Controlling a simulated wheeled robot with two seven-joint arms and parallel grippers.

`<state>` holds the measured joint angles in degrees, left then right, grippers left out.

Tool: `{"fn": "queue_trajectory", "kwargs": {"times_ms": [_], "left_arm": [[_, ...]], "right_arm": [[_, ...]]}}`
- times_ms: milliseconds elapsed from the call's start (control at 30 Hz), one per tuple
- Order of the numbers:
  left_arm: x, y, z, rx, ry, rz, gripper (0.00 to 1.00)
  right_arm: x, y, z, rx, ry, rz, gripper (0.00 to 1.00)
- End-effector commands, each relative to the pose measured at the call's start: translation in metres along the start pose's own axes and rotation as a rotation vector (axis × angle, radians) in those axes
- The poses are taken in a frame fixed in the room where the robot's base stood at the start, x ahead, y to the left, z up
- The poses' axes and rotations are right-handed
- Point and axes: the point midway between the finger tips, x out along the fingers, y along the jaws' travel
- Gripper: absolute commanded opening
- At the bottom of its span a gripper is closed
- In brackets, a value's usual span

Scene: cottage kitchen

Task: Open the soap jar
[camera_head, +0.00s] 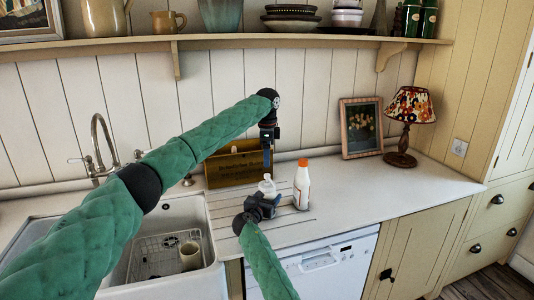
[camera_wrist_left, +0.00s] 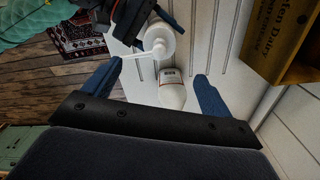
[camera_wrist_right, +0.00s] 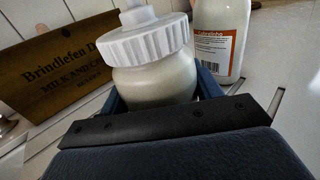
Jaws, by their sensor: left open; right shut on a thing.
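The soap jar (camera_wrist_right: 157,82) is a pale, rounded jar with a white ribbed lid (camera_wrist_right: 144,42) and a pump on top. It stands upright on the counter's grooved drainer area. My right gripper (camera_head: 262,200) is shut around the jar's body below the lid. The lid is on the jar. My left gripper (camera_head: 267,158) is open and empty, pointing down above and a little behind the jar in the head view. In the left wrist view, the jar's lid and spout (camera_wrist_left: 158,42) show beyond the gap between the open left fingers (camera_wrist_left: 158,75), apart from them.
A white bottle with an orange cap (camera_head: 303,186) stands close to the right of the jar. A wooden milk crate (camera_head: 225,168) stands behind it against the wall. The sink (camera_head: 200,215) is to the left. A framed picture (camera_head: 361,128) and lamp (camera_head: 409,110) stand farther right; the front right counter is clear.

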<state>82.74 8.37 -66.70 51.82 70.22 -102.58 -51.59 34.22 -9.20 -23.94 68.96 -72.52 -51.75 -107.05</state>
Motion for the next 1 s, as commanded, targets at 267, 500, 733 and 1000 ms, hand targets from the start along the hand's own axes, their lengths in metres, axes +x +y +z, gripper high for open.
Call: {"fn": "queue_trajectory", "kwargs": {"times_ms": [267, 500, 733, 1000], "left_arm": [[0.039, 0.0, 0.001, 0.001, -0.001, 0.001, 0.85], [0.077, 0.0, 0.001, 0.002, -0.001, 0.001, 0.85], [0.104, 0.0, 0.0, 0.002, -0.001, 0.0, 0.85], [0.114, 0.0, 0.0, 0.002, 0.0, 0.0, 0.85]], "right_arm": [[0.0, 0.0, 0.001, 0.001, -0.001, 0.0, 0.23], [0.0, 0.0, 0.001, 0.001, -0.001, 0.0, 0.23], [0.0, 0.0, 0.001, 0.001, -0.001, 0.0, 0.23], [0.0, 0.0, 0.001, 0.001, -0.001, 0.0, 0.23]]}}
